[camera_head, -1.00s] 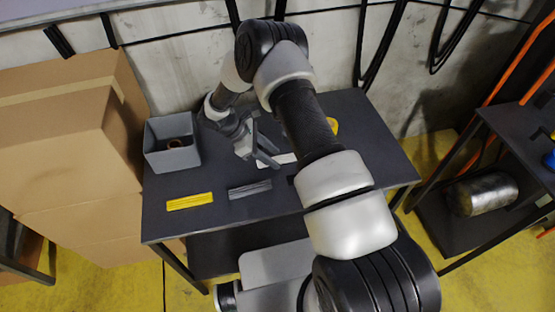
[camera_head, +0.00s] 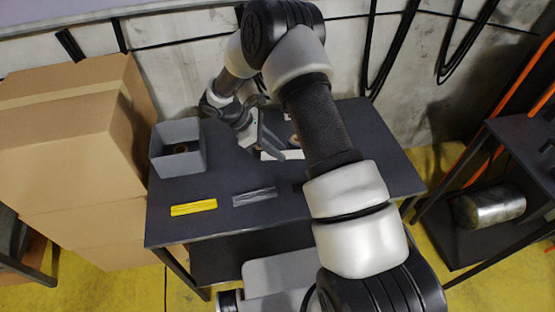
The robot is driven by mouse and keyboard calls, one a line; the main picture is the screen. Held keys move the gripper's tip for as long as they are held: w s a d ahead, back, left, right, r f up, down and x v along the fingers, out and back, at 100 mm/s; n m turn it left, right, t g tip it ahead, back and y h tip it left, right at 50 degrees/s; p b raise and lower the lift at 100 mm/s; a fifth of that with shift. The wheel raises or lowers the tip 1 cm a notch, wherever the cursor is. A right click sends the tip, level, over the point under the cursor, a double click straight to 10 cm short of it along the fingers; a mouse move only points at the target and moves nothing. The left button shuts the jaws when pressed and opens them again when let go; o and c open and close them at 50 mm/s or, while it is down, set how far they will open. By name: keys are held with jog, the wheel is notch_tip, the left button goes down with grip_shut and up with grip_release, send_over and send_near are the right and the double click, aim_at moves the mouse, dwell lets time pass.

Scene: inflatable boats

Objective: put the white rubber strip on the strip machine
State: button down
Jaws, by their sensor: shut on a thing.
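The white rubber strip (camera_head: 292,155) lies low over the dark table, partly hidden by my gripper and arm. My gripper (camera_head: 270,150) is at the strip's left part, with its fingers shut on it. I cannot tell whether the strip still touches the table. A yellow strip (camera_head: 194,207) and a grey strip (camera_head: 255,196) lie side by side on the table's front left. I cannot make out the strip machine; my arm hides much of the table's right middle.
A grey open box (camera_head: 178,161) with a brownish round thing inside stands on the table's (camera_head: 225,220) left. Cardboard boxes (camera_head: 70,155) stand left of the table. A shelf with a metal cylinder (camera_head: 490,206) is at the right. The table's right end is bare.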

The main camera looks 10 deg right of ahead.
notch_tip(320, 180, up, 4)
jog(key=shift+f, duration=0.25)
notch_tip(320, 180, up, 23)
jog(key=s+n+t+y+p, duration=0.1)
jog(key=n+t+y, duration=0.6)
jog(key=n, duration=1)
jog(key=s+f+n+t, duration=0.2)
jog(key=s+f+n, duration=0.1)
jog(key=s+f, duration=0.1)
jog(key=shift+s+d, duration=0.25)
jog(key=shift+s, duration=0.2)
jog(key=shift+d+f, duration=0.1)
jog(key=shift+d, duration=0.05)
